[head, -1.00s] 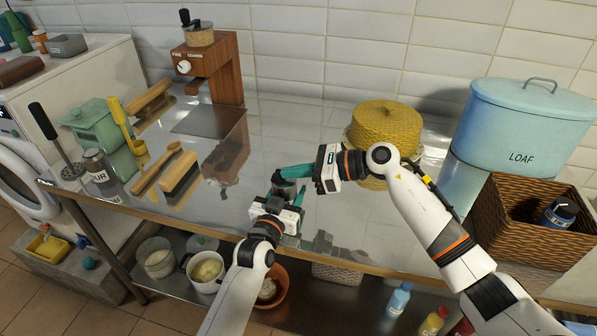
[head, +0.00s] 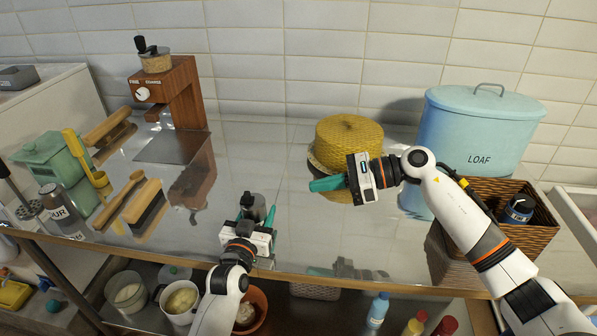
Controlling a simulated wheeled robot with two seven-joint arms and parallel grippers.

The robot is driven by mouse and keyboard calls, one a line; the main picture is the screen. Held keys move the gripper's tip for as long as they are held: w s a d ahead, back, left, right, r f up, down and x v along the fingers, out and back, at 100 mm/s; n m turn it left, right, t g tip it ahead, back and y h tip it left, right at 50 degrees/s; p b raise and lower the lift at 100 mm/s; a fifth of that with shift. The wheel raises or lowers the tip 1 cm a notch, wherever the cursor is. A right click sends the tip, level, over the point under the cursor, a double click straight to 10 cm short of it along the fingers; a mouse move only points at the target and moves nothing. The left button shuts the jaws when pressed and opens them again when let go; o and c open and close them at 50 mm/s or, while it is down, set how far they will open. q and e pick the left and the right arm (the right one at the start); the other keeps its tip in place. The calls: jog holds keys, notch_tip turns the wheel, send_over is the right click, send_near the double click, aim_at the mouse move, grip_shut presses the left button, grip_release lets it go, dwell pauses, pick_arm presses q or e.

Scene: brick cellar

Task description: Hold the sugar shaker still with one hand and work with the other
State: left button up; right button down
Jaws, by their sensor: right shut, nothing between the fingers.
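The sugar shaker, a small grey cylinder with a dark top (head: 252,206), stands on the shiny steel table near its front edge. My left gripper (head: 254,216) has its teal fingers on either side of the shaker and looks shut on it; the gripper body hides the lower part. My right gripper (head: 318,185) is shut and empty, with its teal fingertips pointing left, above the table and to the right of the shaker, apart from it.
A yellow woven round box (head: 349,140) stands behind my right gripper. A blue LOAF bin (head: 478,130) and a wicker basket (head: 520,240) are at right. A wooden grinder (head: 180,95), brushes (head: 146,205) and a green box (head: 50,160) are at left. The table's middle is bare.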

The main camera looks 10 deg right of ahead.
pick_arm(q)
jog(key=o, duration=1.1)
jog(key=v, duration=1.2)
